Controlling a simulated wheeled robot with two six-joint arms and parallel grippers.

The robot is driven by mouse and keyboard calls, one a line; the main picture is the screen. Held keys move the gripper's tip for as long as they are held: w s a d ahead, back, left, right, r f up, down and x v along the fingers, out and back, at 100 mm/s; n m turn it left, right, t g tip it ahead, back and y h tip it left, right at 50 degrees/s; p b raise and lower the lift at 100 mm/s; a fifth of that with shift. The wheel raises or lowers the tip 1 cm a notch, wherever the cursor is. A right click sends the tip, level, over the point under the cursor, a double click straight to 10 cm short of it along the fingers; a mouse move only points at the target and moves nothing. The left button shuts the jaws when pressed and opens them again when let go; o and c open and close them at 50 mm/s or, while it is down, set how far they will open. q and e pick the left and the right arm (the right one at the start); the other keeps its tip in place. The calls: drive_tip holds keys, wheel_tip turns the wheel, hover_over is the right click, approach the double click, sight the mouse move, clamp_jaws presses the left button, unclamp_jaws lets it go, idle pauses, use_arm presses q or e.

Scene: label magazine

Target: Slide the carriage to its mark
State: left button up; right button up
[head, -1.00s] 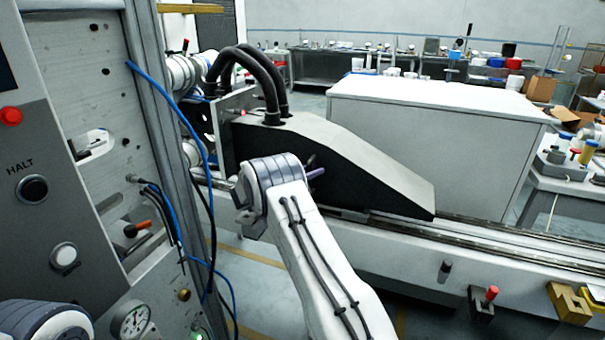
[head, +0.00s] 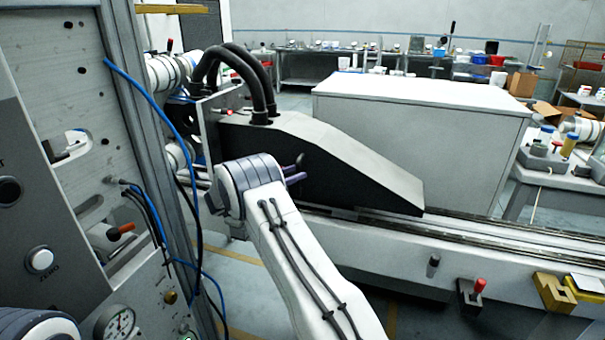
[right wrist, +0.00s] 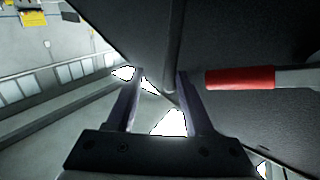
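The carriage (head: 335,168) is a dark wedge-shaped housing with a grey sloping top, sitting on a long rail (head: 480,238). Two thick black hoses rise from its left end. My right gripper (head: 302,170) is in front of the carriage's near dark side. In the right wrist view its two fingers (right wrist: 160,75) are apart with nothing clearly held. A dark bar (right wrist: 173,40) shows just beyond the fingertips, and a red-sleeved handle (right wrist: 240,78) lies to their right. I cannot make out a mark on the rail. My left gripper is out of view.
A control panel (head: 60,110) with blue and black cables fills the left. A large grey cabinet (head: 425,125) stands behind the carriage. A red-tipped knob (head: 479,287) and a yellow block (head: 550,292) are at the rail's front right. The rail right of the carriage looks clear.

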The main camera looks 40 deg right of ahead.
drive_tip(key=shift+g, duration=0.3)
drive_tip(key=a, duration=0.2)
drive_tip(key=s+a, duration=0.1)
drive_tip(key=a, duration=0.2)
drive_tip(key=shift+s+a+b, duration=0.1)
drive_tip(key=shift+a+b, duration=0.25)
